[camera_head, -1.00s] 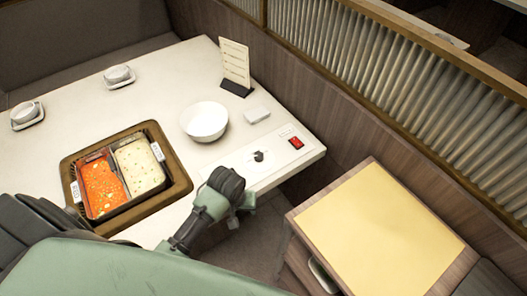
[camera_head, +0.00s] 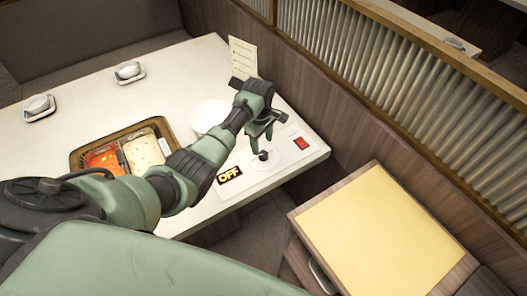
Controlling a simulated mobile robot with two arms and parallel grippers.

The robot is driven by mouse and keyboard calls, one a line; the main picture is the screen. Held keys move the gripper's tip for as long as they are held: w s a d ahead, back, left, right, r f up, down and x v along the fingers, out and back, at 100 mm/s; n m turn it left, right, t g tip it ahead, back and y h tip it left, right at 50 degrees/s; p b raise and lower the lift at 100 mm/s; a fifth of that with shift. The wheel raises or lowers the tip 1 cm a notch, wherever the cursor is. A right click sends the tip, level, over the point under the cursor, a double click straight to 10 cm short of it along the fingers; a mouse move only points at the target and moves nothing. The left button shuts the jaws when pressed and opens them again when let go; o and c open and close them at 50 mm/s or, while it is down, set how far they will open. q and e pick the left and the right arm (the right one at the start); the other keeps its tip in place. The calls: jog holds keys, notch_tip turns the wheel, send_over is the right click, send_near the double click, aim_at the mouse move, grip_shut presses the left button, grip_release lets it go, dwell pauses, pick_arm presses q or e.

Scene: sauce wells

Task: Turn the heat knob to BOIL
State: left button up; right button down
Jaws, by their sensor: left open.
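The heat knob (camera_head: 263,156) is a small dark knob on a pale panel (camera_head: 270,172) near the table's front right edge. A black label (camera_head: 229,175) reading OFF in yellow shows to the left of the knob. My left gripper (camera_head: 262,144) is open, pointing down over the knob, with its fingers close to it. I cannot tell whether they touch the knob. No BOIL mark is readable. My right gripper is not in view.
A red switch (camera_head: 302,143) sits right of the knob. A white bowl (camera_head: 207,113) is partly hidden behind my left arm. The split pot (camera_head: 143,148) of red and pale broth sits in the table, left. A menu card (camera_head: 243,56) stands behind. A yellow-topped side table (camera_head: 387,232) is at right.

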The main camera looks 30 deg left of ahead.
aim_at(263, 154)
pick_arm(q)
jog(key=f+b, duration=0.1)
jog(key=f, duration=0.5)
jog(key=shift+w+f, duration=0.1)
jog(key=shift+w, duration=0.1)
grip_shut()
